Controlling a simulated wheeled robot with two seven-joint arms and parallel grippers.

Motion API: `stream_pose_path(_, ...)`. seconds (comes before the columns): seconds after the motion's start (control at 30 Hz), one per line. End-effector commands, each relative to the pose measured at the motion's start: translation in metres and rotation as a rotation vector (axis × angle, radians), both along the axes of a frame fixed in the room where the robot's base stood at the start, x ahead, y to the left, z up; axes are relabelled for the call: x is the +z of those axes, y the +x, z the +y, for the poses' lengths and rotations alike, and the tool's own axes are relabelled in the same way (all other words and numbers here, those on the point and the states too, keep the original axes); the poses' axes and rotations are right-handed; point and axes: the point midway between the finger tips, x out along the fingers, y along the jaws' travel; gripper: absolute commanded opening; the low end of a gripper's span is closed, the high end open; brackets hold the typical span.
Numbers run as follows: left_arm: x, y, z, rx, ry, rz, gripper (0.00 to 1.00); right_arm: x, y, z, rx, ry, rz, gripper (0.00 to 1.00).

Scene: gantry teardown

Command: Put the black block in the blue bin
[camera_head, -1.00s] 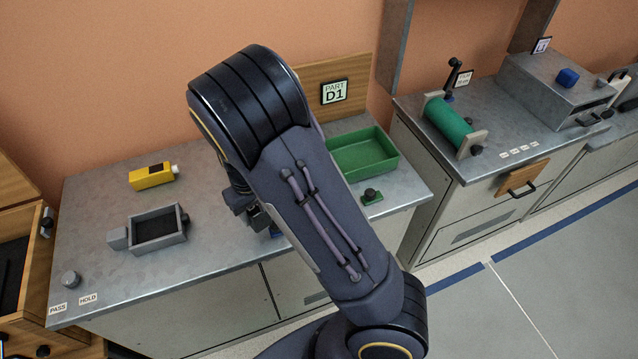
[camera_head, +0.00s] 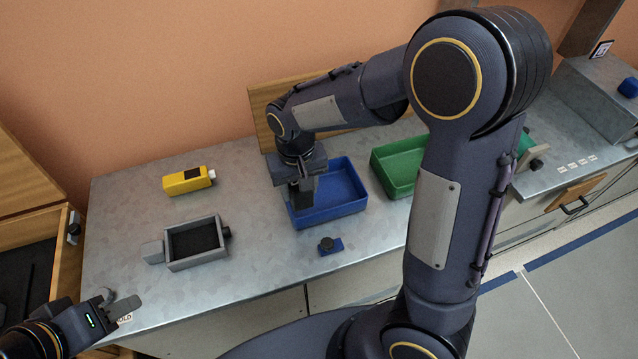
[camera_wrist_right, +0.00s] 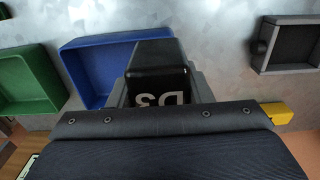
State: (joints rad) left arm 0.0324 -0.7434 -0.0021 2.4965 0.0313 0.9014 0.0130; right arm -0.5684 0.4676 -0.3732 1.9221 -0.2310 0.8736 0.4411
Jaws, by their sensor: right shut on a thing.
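The black block (camera_wrist_right: 152,62), marked D3, is between the jaws of my right gripper (camera_wrist_right: 160,85) in the right wrist view. In the head view my right gripper (camera_head: 301,195) points down at the left side of the blue bin (camera_head: 345,205), overlapping its left wall. The gripper hides part of the bin, and I cannot tell its exact height above it. The blue bin (camera_wrist_right: 88,95) also shows beside the block in the wrist view. My left gripper (camera_head: 112,306) is at the lower left, over the table's front corner; its opening is unclear.
A green bin (camera_head: 382,180) stands right of the blue bin, partly behind my right arm. A small blue base with a black knob (camera_head: 330,246) sits in front. A grey tray (camera_head: 196,242) and a yellow device (camera_head: 188,181) are on the left.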

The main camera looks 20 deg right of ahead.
Motion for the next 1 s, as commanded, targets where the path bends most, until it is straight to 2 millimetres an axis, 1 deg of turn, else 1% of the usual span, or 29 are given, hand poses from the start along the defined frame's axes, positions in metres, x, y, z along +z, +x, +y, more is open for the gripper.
stream_pose_path(0.03, 0.005, 0.0, 0.0, 0.0, 0.0, 0.0, 0.36, -0.004, 0.008, -0.012, -0.008, -0.002, 0.004, 0.17)
stream_pose_path(0.17, 0.012, 0.0, 0.0, 0.0, 0.0, 0.0, 0.36, -0.019, 0.026, -0.039, -0.007, -0.002, 0.004, 0.17)
stream_pose_path(0.2, 0.012, 0.0, 0.0, 0.0, 0.0, 0.001, 0.36, -0.027, 0.03, -0.045, -0.006, -0.002, 0.006, 0.17)
stream_pose_path(0.3, 0.015, 0.0, 0.0, 0.0, 0.0, 0.0, 0.36, -0.047, 0.038, -0.057, -0.003, -0.001, 0.005, 0.17)
stream_pose_path(0.4, 0.017, 0.0, 0.0, 0.0, 0.0, 0.0, 0.36, -0.06, 0.045, -0.066, -0.001, 0.0, 0.003, 0.17)
stream_pose_path(0.67, 0.02, 0.0, 0.0, 0.0, 0.0, 0.0, 0.36, -0.079, 0.054, -0.078, -0.002, 0.0, 0.002, 0.17)
stream_pose_path(0.8, 0.022, 0.0, 0.0, 0.0, 0.0, 0.0, 0.36, -0.101, 0.054, -0.079, 0.001, 0.0, 0.004, 0.17)
stream_pose_path(0.87, 0.022, 0.0, 0.0, 0.0, 0.0, 0.0, 0.36, -0.107, 0.054, -0.079, 0.001, 0.0, 0.002, 0.17)
stream_pose_path(1.0, 0.022, 0.0, 0.0, 0.0, 0.0, 0.0, 0.36, -0.111, 0.055, -0.079, 0.001, 0.001, -0.001, 0.17)
